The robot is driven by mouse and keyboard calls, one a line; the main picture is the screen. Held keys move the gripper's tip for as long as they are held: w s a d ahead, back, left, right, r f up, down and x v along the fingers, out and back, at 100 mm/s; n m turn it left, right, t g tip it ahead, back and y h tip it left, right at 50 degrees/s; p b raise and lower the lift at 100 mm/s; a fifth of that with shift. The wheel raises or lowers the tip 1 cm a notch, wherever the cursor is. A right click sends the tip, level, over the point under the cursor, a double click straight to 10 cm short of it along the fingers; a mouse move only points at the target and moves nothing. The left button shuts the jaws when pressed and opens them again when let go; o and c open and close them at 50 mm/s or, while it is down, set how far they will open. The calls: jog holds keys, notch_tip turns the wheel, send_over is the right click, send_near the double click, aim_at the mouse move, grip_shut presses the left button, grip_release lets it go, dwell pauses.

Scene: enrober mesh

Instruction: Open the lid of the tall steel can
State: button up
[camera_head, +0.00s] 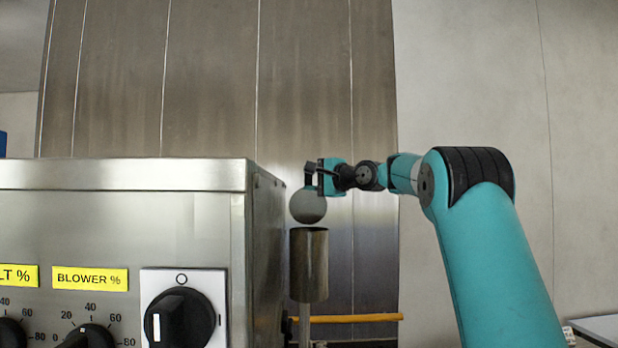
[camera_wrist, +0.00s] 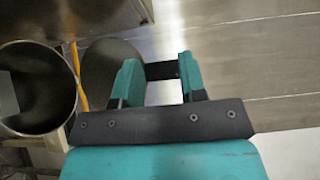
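The tall steel can (camera_head: 309,266) stands upright just right of the steel machine in the head view. In the wrist view the can (camera_wrist: 60,58) is at the left, and I look into its open mouth. Its round grey lid (camera_head: 308,207) stands raised on edge above the rim. The lid (camera_wrist: 103,62) shows beside the rim in the wrist view, partly hidden by a finger. My gripper (camera_head: 315,177) is at the lid's top. In the wrist view its teal fingers (camera_wrist: 160,82) are apart, with a dark bar between them, apparently the lid's handle. Whether they press on it is unclear.
The steel machine (camera_head: 215,175) with knobs and yellow labels stands close left of the can. A yellow bar (camera_head: 352,318) runs low behind the can. A steel panel wall (camera_head: 310,80) is behind. A pale table corner (camera_head: 600,328) shows at lower right.

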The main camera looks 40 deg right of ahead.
jog(key=shift+w+f, duration=0.1)
jog(key=shift+w, duration=0.05)
jog(key=s+d+b, duration=0.2)
jog(key=s+b, duration=0.6)
jog(key=s, duration=0.9)
jog(key=shift+d, duration=0.2)
jog(key=shift+s, duration=0.1)
